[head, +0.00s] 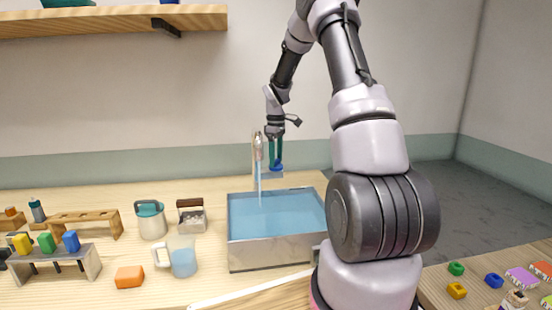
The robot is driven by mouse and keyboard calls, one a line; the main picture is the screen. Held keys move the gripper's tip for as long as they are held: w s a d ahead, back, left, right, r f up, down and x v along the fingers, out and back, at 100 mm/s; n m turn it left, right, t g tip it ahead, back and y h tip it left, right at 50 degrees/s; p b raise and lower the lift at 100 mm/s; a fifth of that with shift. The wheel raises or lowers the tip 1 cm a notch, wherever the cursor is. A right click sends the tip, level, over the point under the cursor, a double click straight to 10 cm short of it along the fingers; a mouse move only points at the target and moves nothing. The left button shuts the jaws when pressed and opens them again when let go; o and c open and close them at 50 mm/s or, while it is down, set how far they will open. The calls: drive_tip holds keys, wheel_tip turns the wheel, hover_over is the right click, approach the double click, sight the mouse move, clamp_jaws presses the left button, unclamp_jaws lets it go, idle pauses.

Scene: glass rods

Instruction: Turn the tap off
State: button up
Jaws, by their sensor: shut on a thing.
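The tap (257,152) is a silver upright spout standing at the back left of the sink (300,255). A thin stream of water (259,190) falls from it into the sink, which holds blue water. A blue tap knob (277,168) sits just right of the spout. My gripper (276,160) reaches down from above with its teal fingers at the knob. It is shut on the knob. The fingertips are small here, and the knob's far side is hidden.
Left of the sink stand a glass jug (183,261), a pot with a teal lid (151,221) and a small caddy (192,217). An orange block (130,277) lies in front. A wooden shelf (110,20) hangs at upper left. Small coloured pieces lie at lower right.

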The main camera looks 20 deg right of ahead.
drive_tip(key=m, duration=0.5)
drive_tip(key=shift+m, duration=0.3)
drive_tip(key=m, duration=0.5)
idle(0.4)
drive_tip(key=o, duration=1.4)
wheel_tip(320, 180, up, 11)
drive_tip(key=shift+f, duration=0.1)
